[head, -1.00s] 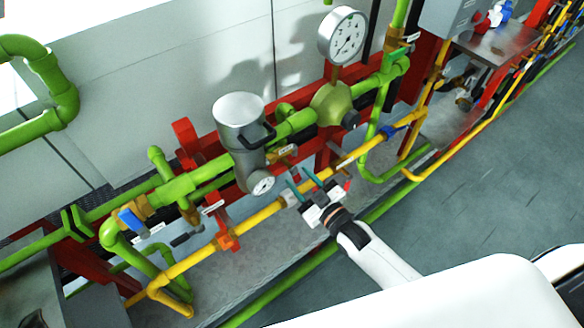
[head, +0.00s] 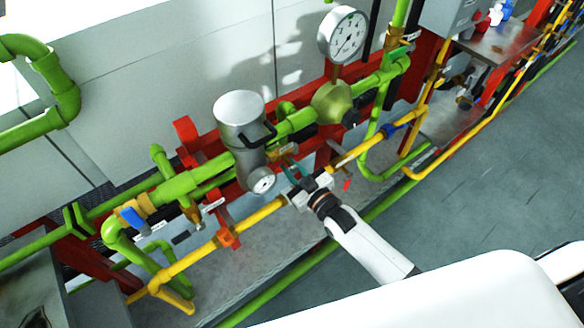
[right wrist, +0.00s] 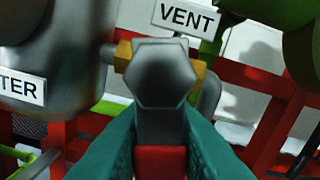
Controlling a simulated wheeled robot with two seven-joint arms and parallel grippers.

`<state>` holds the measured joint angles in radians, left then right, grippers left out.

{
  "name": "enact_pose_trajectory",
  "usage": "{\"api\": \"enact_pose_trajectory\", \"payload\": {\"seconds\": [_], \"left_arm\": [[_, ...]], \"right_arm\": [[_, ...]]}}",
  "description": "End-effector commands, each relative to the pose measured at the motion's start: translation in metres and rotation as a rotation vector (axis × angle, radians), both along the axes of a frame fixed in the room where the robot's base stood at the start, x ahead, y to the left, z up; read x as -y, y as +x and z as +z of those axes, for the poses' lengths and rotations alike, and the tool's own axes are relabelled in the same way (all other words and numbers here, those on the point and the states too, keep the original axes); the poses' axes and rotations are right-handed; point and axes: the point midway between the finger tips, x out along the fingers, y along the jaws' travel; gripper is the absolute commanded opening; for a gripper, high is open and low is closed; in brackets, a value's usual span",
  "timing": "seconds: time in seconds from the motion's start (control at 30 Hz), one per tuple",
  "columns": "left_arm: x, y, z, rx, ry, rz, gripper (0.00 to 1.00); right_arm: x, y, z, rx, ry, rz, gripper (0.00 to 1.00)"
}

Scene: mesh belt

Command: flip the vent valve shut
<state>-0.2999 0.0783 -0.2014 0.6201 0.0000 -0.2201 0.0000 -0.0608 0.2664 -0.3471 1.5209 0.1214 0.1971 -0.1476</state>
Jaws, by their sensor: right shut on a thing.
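The vent valve shows in the right wrist view as a grey hexagonal nut (right wrist: 162,72) on a brass body, with a grey lever that has a red part (right wrist: 161,160). A white VENT label (right wrist: 186,17) sits just behind it. My right gripper (right wrist: 161,135) has its teal fingers on both sides of the lever, shut on it. In the head view my right gripper (head: 289,168) reaches in below the green pipe, beside the grey cylinder. There the lever is mostly hidden by the fingers. My left gripper is not in view.
A grey cylinder (head: 238,108) with a small dial stands left of the gripper. A yellow pipe (head: 262,213) runs under it. A pressure gauge (head: 343,34) rises behind. A blue-handled valve (head: 131,217) is at left. The grey floor (head: 480,150) at right is clear.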

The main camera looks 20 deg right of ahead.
Motion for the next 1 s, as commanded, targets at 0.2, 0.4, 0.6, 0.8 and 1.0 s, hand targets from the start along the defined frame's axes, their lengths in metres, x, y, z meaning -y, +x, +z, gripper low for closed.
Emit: {"api": "enact_pose_trajectory", "payload": {"seconds": [0.2,0.4,0.6,0.8,1.0], "left_arm": [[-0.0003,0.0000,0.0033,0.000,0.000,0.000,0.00],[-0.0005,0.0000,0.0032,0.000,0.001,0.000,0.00],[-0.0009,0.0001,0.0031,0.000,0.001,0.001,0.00],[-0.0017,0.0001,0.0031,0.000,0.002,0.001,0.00],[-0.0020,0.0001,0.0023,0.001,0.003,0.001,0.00]], "right_arm": [[-0.0070,-0.0028,-0.0009,-0.079,0.214,0.001,0.00],[-0.0083,-0.0032,-0.0017,-0.095,0.259,0.001,0.00],[-0.0083,-0.0033,-0.0018,-0.095,0.259,0.001,0.32],[-0.0081,-0.0032,-0.0016,-0.094,0.257,0.000,0.42],[-0.0068,-0.0061,-0.0022,-0.094,0.256,0.000,0.42]]}}
